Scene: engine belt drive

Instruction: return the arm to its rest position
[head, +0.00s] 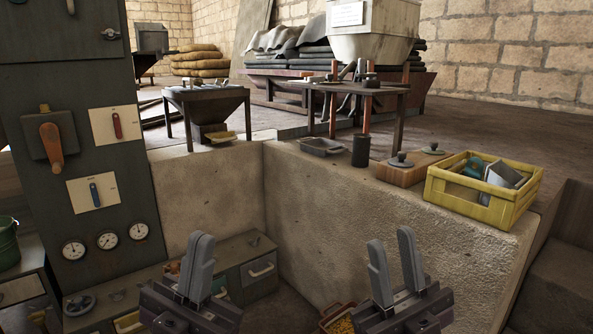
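My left gripper (203,236) is at the lower left of the head view, fingers pointing up in front of the grey drawer units. Its two grey fingers lie against each other, with nothing visible between them. My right gripper (391,235) is at the lower middle right, fingers also pointing up, in front of the stone wall. Its fingers stand apart with a clear gap, and it is empty. Neither gripper appears to touch anything. Most of both arms is out of view.
A stone ledge (330,215) runs behind the grippers. On it are a yellow crate (470,200) with parts, a wooden block with knobs (402,173) and a dark cylinder (361,151). A control cabinet (75,140) stands at left. A bin of yellow bits (342,325) is low between the grippers.

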